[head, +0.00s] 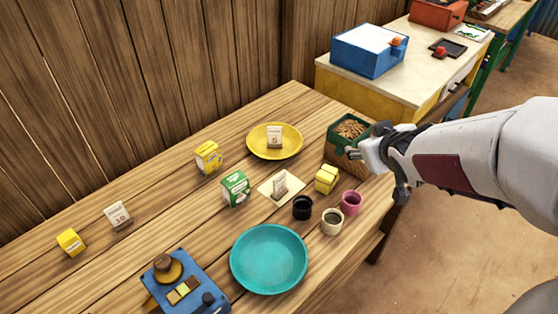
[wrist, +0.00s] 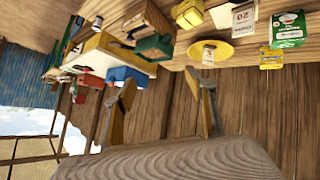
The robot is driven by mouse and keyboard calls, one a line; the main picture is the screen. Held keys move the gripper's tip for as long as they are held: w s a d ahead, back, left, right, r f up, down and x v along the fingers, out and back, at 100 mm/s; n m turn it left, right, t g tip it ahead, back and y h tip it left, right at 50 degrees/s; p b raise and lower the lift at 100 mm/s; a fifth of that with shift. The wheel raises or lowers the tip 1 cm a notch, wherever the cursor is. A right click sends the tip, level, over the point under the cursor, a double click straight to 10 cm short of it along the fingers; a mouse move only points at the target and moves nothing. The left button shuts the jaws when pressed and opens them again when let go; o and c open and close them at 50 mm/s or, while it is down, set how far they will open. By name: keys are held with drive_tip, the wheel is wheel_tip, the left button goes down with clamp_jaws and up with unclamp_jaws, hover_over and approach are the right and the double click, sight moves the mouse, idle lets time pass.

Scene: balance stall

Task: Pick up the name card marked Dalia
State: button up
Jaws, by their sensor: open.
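I cannot read the name Dalia on any card in either view. A pale card with a number, seemingly 5 (head: 274,137), stands on the yellow plate (head: 259,150). Another card, marked 10 (head: 118,216), stands at the left. A third card (head: 280,182) stands on a cream square mat (head: 266,188); it reads 20 in the wrist view (wrist: 243,17). My gripper (head: 366,143) is at the table's right end, by the green box of brown pieces (head: 333,159). In the wrist view its fingers (wrist: 162,78) are apart with nothing between them.
A green-and-white box (head: 235,189), yellow boxes (head: 208,157), yellow blocks (head: 326,178), several small cups (head: 332,222), a teal plate (head: 269,259) and a blue device (head: 185,287) crowd the table. A second table behind holds a blue box (head: 369,50). A wooden wall stands behind.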

drive_tip(key=w+a+f+n+y, duration=0.35)
drive_tip(key=w+a+f, duration=0.25)
drive_tip(key=f, duration=0.2)
drive_tip(key=n+g+y, duration=0.2)
drive_tip(key=y, duration=0.5)
approach(281, 175)
drive_tip(key=shift+x, duration=1.35)
drive_tip(key=shift+x, duration=1.3)
drive_tip(key=shift+a, duration=0.1)
drive_tip(key=shift+x, duration=2.55)
